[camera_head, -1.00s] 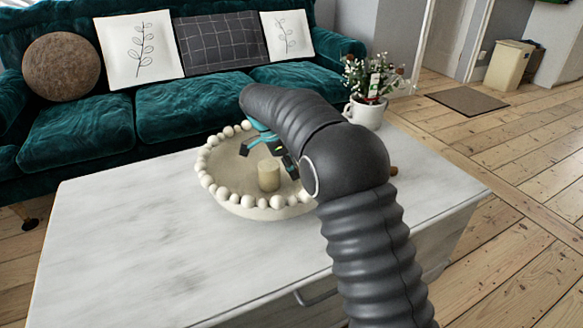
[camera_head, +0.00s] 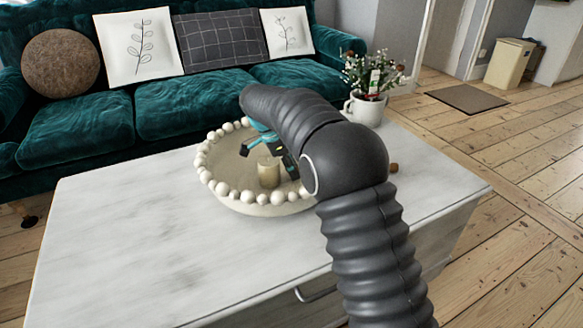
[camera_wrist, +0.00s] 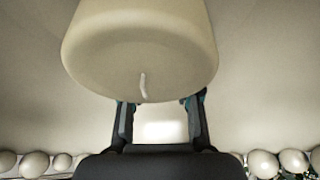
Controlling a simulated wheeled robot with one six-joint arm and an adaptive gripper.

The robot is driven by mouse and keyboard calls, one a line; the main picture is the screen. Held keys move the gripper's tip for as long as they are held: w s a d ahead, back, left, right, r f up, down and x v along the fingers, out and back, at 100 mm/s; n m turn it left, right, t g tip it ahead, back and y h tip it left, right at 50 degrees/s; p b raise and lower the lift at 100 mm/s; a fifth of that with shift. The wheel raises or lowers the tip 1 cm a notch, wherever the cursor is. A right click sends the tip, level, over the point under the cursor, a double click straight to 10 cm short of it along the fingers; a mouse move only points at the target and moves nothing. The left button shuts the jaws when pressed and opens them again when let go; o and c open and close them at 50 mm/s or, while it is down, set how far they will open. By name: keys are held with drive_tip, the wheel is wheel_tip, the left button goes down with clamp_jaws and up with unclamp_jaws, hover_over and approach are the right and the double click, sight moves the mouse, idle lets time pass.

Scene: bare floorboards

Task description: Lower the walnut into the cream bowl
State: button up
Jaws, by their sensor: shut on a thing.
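The cream bowl (camera_head: 262,208) stands on the table with a rim of round beads. A pale candle (camera_head: 268,174) is inside it. My gripper (camera_head: 272,156) reaches down over the bowl, close by the candle, with its teal and dark parts partly showing. In the wrist view, the candle (camera_wrist: 140,50) with its wick looms large and covers the fingertips of my gripper (camera_wrist: 160,108). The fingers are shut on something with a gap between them. The walnut itself cannot be made out; the spot between the fingertips is hidden by the candle.
A white pot with flowers (camera_head: 366,108) stands at the table's back right. A small brown thing (camera_head: 393,168) shows right of my arm. The white table (camera_head: 130,240) is clear at left and front. A teal sofa (camera_head: 190,108) stands behind.

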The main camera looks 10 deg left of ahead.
drive_tip(key=shift+f, duration=0.5)
idle(0.4)
drive_tip(key=o, duration=0.9)
drive_tip(key=shift+c, duration=0.2)
